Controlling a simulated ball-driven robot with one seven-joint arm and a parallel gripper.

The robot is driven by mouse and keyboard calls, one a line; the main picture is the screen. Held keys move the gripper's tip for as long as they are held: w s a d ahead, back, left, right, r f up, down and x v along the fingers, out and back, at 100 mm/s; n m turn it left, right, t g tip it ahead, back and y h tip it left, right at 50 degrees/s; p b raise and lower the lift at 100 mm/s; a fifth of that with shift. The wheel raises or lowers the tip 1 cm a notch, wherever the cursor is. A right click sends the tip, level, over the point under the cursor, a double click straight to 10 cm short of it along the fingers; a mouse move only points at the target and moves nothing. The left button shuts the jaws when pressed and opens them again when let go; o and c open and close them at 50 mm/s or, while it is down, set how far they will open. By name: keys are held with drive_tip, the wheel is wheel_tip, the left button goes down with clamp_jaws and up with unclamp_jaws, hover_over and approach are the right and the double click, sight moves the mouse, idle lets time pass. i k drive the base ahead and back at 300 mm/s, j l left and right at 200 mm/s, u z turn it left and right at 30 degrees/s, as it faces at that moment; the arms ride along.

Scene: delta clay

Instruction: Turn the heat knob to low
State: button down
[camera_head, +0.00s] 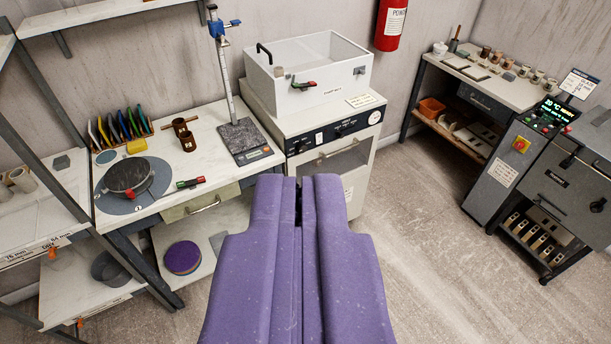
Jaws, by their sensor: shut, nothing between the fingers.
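My gripper (306,185) is purple and fills the lower middle of the head camera view. Its two fingers are together with nothing between them. Beyond the fingertips stands a white cabinet (357,183) with a dark control panel (334,132) across its front. The panel carries small knobs and a round dial (375,117) at its right end. They are too small to read, so I cannot tell which is the heat knob or where it points. The fingers appear apart from the panel. They overlap part of the cabinet's lower front in the picture.
A workbench (222,170) with a turntable (130,178) and scale (247,143) stands left, beside grey shelving (45,175). A grey machine (510,160) with a lit display stands right. Open floor (420,245) lies between.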

sight(300, 147)
drive_tip(key=k, duration=0.15)
drive_tip(key=i+j, duration=0.1)
drive_tip(key=i, duration=0.45)
drive_tip(key=i+j+z, duration=0.1)
drive_tip(key=i, duration=0.5)
drive_tip(key=i+j, duration=0.15)
drive_tip(key=i, duration=0.4)
drive_tip(key=i+j+z, duration=0.1)
drive_tip(key=i, duration=0.45)
